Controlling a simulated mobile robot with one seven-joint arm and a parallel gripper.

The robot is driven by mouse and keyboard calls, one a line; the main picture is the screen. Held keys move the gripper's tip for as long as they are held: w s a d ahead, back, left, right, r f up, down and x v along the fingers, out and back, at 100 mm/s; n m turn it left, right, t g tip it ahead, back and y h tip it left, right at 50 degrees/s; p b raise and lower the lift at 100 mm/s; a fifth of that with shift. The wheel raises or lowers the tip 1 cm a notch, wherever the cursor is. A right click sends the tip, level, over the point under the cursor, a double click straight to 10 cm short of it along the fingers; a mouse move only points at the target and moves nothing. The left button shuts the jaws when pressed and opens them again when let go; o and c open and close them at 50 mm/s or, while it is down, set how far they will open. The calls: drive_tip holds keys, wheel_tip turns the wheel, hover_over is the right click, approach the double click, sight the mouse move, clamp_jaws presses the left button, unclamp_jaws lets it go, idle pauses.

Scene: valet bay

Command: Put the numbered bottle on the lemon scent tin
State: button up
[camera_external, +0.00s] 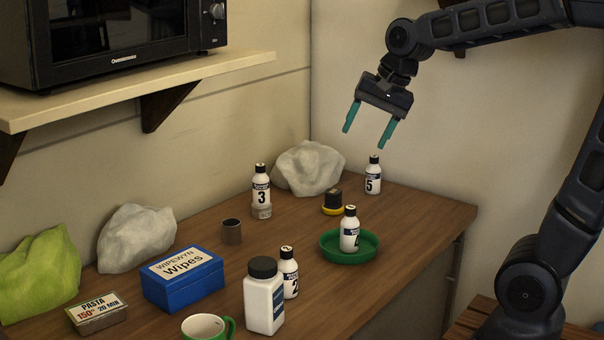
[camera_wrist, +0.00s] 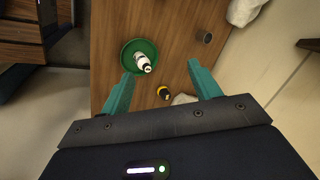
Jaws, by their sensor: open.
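My gripper (camera_external: 366,138) is open and empty, high above the far right of the counter; its fingers also show in the wrist view (camera_wrist: 160,69). Several white numbered bottles stand upright: bottle 3 (camera_external: 261,188) on a low grey tin (camera_external: 261,212), bottle 5 (camera_external: 373,176) at the back right, bottle 2 (camera_external: 289,278) near the front. Another bottle (camera_external: 350,232), its number unclear, stands in a green dish (camera_external: 330,254). A small yellow tin with a black top (camera_external: 333,203) sits behind the dish, also in the wrist view (camera_wrist: 163,93). No lemon scent label is readable.
A grey cup (camera_external: 232,231), blue wipes box (camera_external: 184,284), white jar (camera_external: 265,300), green mug (camera_external: 203,327) and pasta tin (camera_external: 98,313) stand on the counter (camera_external: 420,221). Crumpled cloths (camera_external: 308,168) line the wall. A shelf (camera_external: 120,85) with a microwave overhangs the left.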

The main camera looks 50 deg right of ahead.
drive_tip(key=s+a+f+n+h, duration=0.1)
drive_tip(key=s+a+f+n, duration=0.1)
drive_tip(key=s+n, duration=0.9)
drive_tip(key=shift+s+a+f+n+h, duration=0.15)
drive_tip(key=shift+s+f+n+h, duration=0.25)
drive_tip(key=shift+s, duration=2.3)
